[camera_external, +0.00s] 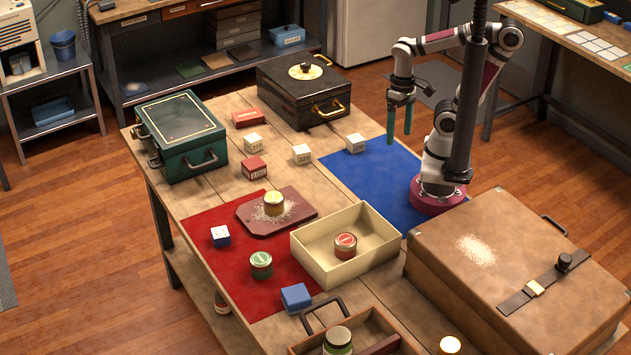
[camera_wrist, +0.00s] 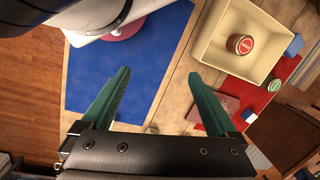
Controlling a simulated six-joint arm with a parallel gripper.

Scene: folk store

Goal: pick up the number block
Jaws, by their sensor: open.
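Several small cubes with markings stand on the wooden table. White cubes (camera_external: 253,143), (camera_external: 302,154) and (camera_external: 355,143) sit towards the back, the last at the blue mat's edge. A red-sided cube (camera_external: 254,168) with a pale marked face is nearer the green case. A blue and white cube (camera_external: 220,236) stands on the red mat. The markings are too small to tell which is the number block. My gripper (camera_external: 399,122) is open and empty, raised above the blue mat. Its green fingers (camera_wrist: 158,76) are spread in the wrist view, with no cube between them.
A cream box (camera_external: 372,215) holds a red-labelled jar (camera_external: 345,245). A green case (camera_external: 180,135) and black case (camera_external: 303,90) stand at the back. A brown case (camera_external: 520,270) stands near my base. The blue mat (camera_external: 375,178) is mostly clear.

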